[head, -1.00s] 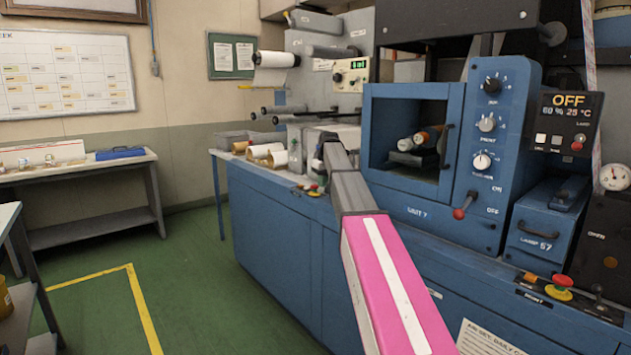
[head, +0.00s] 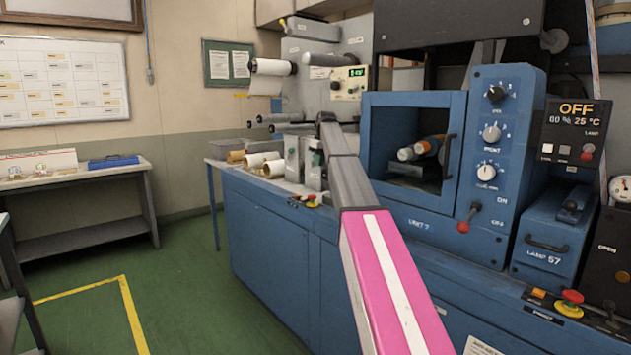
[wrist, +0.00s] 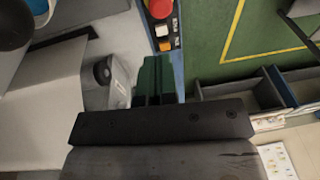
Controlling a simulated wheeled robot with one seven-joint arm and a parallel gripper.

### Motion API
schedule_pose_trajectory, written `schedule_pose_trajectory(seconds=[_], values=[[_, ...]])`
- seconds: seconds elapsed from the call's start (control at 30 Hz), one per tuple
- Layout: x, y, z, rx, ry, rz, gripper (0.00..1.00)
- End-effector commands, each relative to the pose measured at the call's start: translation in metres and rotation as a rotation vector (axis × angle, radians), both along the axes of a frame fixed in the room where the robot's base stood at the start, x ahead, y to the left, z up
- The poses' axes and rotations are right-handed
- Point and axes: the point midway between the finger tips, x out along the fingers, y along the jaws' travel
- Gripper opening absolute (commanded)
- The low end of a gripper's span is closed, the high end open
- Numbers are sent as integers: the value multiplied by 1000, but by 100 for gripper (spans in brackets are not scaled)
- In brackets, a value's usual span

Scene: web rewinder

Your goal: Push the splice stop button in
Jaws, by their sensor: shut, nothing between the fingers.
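A round red button (wrist: 161,7) shows at the top of the wrist view, on a narrow panel with an orange and a black part beside it. In the head view my arm hides most of the gripper.
A second red button (head: 572,296) on a yellow base stands at the bench's right. Rolls (head: 262,160) and grey machine blocks crowd the bench's left end. A blue open-fronted cabinet (head: 457,150) stands right of my arm. Green floor (head: 190,280) is clear at the left.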

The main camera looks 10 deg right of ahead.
Motion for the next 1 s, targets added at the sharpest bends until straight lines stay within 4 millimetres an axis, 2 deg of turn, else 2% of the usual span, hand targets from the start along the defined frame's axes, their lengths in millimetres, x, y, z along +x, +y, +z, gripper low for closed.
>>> schedule_pose_trajectory(seconds=[0.17,0.6,0.8,1.0], values=[[1,4,-24,0,2,0,0],[9,16,-103,0,1,0,0],[12,19,-125,0,1,0,0],[13,20,-133,0,0,0,0]])
